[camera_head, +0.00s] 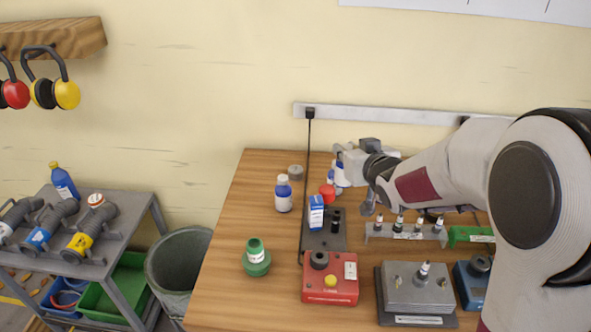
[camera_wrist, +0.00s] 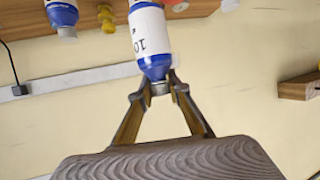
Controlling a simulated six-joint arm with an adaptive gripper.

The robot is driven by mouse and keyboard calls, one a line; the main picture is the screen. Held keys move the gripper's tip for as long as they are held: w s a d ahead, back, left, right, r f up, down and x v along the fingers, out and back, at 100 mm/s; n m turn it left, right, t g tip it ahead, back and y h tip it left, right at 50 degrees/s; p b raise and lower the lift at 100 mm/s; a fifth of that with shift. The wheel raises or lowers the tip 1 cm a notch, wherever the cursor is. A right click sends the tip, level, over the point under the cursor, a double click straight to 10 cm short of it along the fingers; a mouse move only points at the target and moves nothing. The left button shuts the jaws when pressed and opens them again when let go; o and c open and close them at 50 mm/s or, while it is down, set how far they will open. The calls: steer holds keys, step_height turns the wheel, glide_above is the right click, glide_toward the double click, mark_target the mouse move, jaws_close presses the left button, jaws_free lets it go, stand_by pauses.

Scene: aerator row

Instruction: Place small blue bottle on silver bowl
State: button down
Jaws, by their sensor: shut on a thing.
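A small bottle with a white label, a blue shoulder and a grey neck (camera_wrist: 151,40) is held by my gripper (camera_wrist: 160,84), whose fingertips close on its neck. The wrist view is upside down, with the table at the top. In the head view my gripper (camera_head: 346,158) is at the back of the table, and the held bottle (camera_head: 341,174) is partly hidden among things behind the red cap. I cannot clearly tell whether the bottle touches the table. No silver bowl shows clearly; a small grey round thing (camera_head: 296,171) stands at the back, left of my gripper.
A blue-and-white carton (camera_head: 316,212), a green bottle (camera_head: 256,258), a red device (camera_head: 330,283) and a grey scale (camera_head: 418,292) stand nearer the front. The left of the wooden table (camera_head: 245,215) has free room.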

steer(key=s+d+f+m+h, duration=0.4)
steer(key=d+f, duration=0.3)
steer(key=d, duration=0.5)
steer(key=shift+w+a+r+m+h, duration=0.75)
steer(key=shift+w+a+r+h, duration=0.4)
steer(key=shift+w+r, duration=2.4)
steer(key=shift+w+a+r+m+h, duration=1.1)
steer(key=shift+w+r, duration=1.6)
steer(key=shift+w, duration=1.6)
steer(key=w+a+f, duration=0.1)
steer(key=a+f, duration=0.1)
steer(key=a, duration=0.8)
steer(key=w+a+f+h, duration=0.1)
steer(key=w+a+f, duration=0.1)
steer(key=a, duration=0.9)
steer(key=shift+w+m, duration=0.2)
steer(key=shift+m, duration=0.15)
steer(key=shift+d+f, duration=0.1)
steer(key=shift+f, duration=2.35)
